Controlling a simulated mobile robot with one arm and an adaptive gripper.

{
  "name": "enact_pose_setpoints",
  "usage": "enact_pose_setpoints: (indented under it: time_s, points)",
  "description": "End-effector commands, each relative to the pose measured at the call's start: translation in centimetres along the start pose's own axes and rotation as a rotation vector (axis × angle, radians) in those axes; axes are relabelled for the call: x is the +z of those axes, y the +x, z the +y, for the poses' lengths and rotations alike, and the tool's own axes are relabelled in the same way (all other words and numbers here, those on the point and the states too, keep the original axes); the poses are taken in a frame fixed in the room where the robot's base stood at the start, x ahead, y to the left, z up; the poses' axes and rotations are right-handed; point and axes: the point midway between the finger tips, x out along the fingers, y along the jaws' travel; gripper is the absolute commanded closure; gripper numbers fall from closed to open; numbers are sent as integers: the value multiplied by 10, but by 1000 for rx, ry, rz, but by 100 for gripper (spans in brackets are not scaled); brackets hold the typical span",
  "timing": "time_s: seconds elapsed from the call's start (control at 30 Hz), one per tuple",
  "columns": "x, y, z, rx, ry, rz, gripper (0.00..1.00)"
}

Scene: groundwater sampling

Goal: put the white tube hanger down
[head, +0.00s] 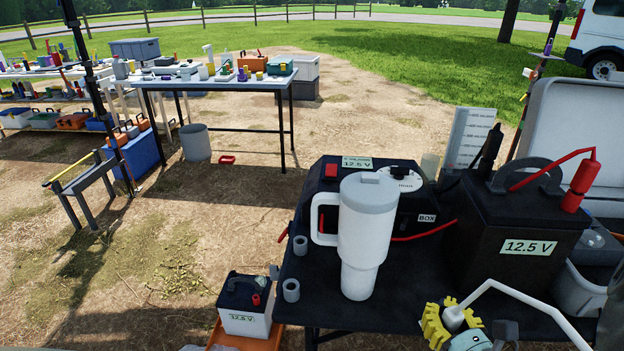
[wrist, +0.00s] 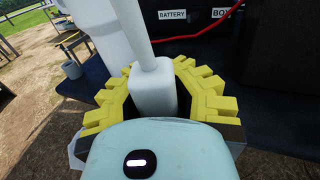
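The white tube hanger (head: 515,292) is at the lower right of the head view, a bent white rod with a block at one end. My gripper (head: 447,322) has yellow toothed fingers closed around that block. In the wrist view the block of the hanger (wrist: 155,90) sits between the two fingers of my gripper (wrist: 154,78), with the rod running up from it. The hanger is in front of the large black 12.5 V battery (head: 515,225). Whether it touches the black table (head: 310,270) is not clear. The rod's far end leaves the head view's lower edge.
A white handled tumbler (head: 365,235) stands on the black table, left of my gripper. Behind it is a black battery box (head: 325,185) with a red cable. Small grey rings (head: 291,290) lie near the left edge. A smaller battery (head: 245,305) stands lower, in an orange tray.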

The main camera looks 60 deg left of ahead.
Motion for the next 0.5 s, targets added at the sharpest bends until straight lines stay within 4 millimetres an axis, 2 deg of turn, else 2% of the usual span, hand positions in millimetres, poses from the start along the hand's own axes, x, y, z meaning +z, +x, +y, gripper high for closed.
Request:
enact_pose_setpoints:
  time_s: [0.17, 0.5]
  points:
    - [2, 25, 4, 16, 0, -5, 100]
    - [5, 94, 3, 15, -2, -6, 100]
